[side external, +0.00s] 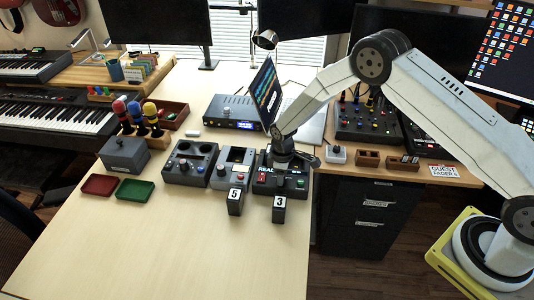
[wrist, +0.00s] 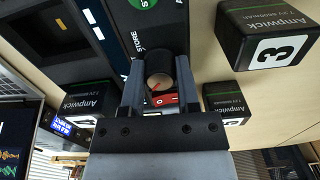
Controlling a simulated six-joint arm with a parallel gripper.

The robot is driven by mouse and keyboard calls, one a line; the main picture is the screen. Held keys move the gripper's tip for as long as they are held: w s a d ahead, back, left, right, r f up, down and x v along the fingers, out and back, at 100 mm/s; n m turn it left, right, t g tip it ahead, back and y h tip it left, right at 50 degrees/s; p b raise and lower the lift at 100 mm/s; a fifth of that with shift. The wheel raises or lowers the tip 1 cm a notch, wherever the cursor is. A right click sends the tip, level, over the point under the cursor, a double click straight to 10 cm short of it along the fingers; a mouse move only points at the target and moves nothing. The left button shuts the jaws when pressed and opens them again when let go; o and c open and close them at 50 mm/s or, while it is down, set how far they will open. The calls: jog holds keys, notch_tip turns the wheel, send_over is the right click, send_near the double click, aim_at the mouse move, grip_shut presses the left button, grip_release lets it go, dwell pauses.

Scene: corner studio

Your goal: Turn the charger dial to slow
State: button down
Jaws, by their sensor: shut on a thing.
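The charger (side external: 266,187) is a dark box at the right end of the row of devices, with white lettering that begins "READ". My gripper (side external: 283,164) reaches down onto its top. The word "STORE" is printed just above the dial. A red part with white marking shows below it. The word "slow" is not readable, and the dial is hidden in the side view.
Batteries marked 5 (side external: 235,203) and 3 (side external: 279,209) stand in front of the devices. Battery 3 is also close in the wrist view (wrist: 262,35). A grey unit (side external: 232,170) adjoins the charger on the left. An open laptop (side external: 266,92) stands behind. The front tabletop is clear.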

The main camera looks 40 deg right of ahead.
jog(key=shift+n, duration=0.3)
jog(key=shift+c, duration=1.6)
grip_release()
jog(key=shift+r, duration=0.1)
jog(key=shift+r, duration=3.85)
